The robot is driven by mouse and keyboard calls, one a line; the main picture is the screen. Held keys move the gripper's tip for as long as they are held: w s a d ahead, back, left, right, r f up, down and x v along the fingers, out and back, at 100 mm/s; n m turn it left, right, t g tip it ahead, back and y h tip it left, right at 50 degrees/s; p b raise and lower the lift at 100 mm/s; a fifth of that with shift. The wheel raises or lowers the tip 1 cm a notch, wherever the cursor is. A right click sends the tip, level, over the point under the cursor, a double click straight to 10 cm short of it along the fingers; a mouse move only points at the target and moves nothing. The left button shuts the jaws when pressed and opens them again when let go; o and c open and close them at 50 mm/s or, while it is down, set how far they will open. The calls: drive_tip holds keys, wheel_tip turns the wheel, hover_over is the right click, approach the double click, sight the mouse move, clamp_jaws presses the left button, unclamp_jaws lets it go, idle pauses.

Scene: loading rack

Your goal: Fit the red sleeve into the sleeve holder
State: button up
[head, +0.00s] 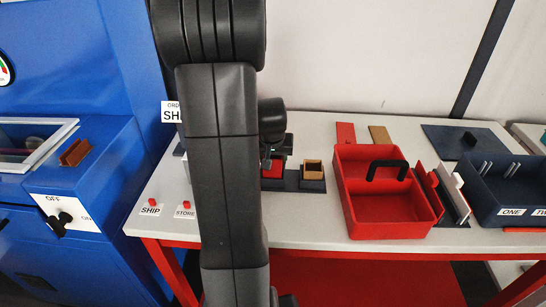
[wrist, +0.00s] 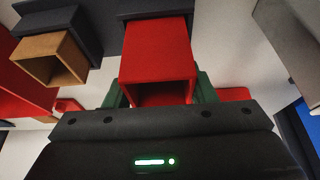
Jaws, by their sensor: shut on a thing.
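The red sleeve (wrist: 157,52) is a square, hollow tube, its open end facing the wrist camera. My gripper (wrist: 160,88) is shut on it, with green fingers at its two sides. In the head view the sleeve (head: 272,171) shows as a small red patch below my gripper (head: 275,153), partly hidden by my arm. The dark grey sleeve holder (head: 291,185) lies under and beside it on the table. In the wrist view the sleeve's far end meets a dark block of the holder (wrist: 150,8); I cannot tell whether it is inside.
A tan sleeve (head: 313,165) stands in a dark socket just right of the red one. A red tray (head: 390,230) with a black handle stands further right, then a dark blue bin (head: 510,195). SHIP (head: 151,210) and STORE (head: 185,211) labels with red buttons lie left.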

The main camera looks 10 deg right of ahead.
drive_tip(key=o, duration=1.1)
drive_tip(key=shift+c, duration=0.2)
drive_tip(key=shift+r, duration=0.1)
drive_tip(key=v, duration=1.3)
drive_tip(key=shift+s+r, duration=0.2)
drive_tip(key=shift+r, duration=0.1)
drive_tip(key=shift+f, duration=0.1)
drive_tip(key=x, duration=1.3)
drive_tip(key=shift+w+f, duration=0.2)
drive_tip(key=shift+f, duration=0.05)
drive_tip(key=shift+r+p, duration=0.4)
drive_tip(key=shift+p, duration=0.05)
